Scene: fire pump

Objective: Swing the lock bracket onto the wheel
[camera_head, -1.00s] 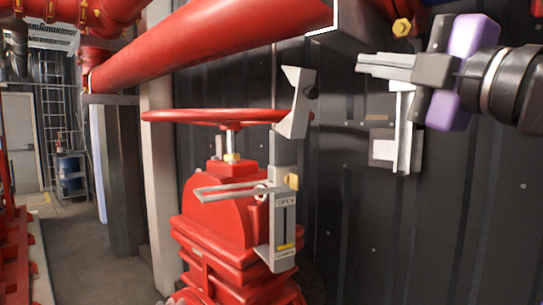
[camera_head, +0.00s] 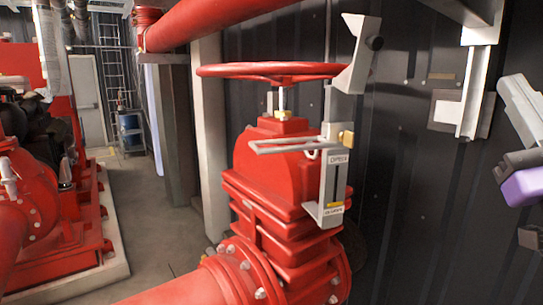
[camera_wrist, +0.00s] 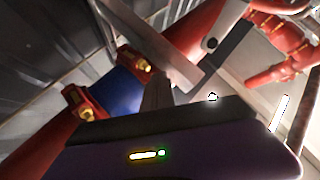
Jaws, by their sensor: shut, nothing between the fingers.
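The red handwheel (camera_head: 225,70) lies flat on top of the red valve (camera_head: 272,155). The lock bracket (camera_head: 352,55) is a grey bent plate with a dark knob, standing tilted upward at the wheel's right edge. Its head rises above the rim; I cannot tell whether it touches. Below it is a grey upright plate (camera_head: 333,185) with an open/closed label and a brass bolt. My gripper (camera_head: 522,108) is at the right picture edge, well apart from bracket and wheel, partly cut off. It is shut and empty. The wrist view shows its dark fingers (camera_wrist: 157,90), with no bracket clearly recognisable.
A thick red pipe (camera_head: 235,22) runs above the wheel. A grey steel support (camera_head: 478,90) hangs on the dark ribbed wall between bracket and gripper. A red flanged pipe (camera_head: 215,285) lies in front. Open floor (camera_head: 160,235) and red pump equipment (camera_head: 65,195) are at left.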

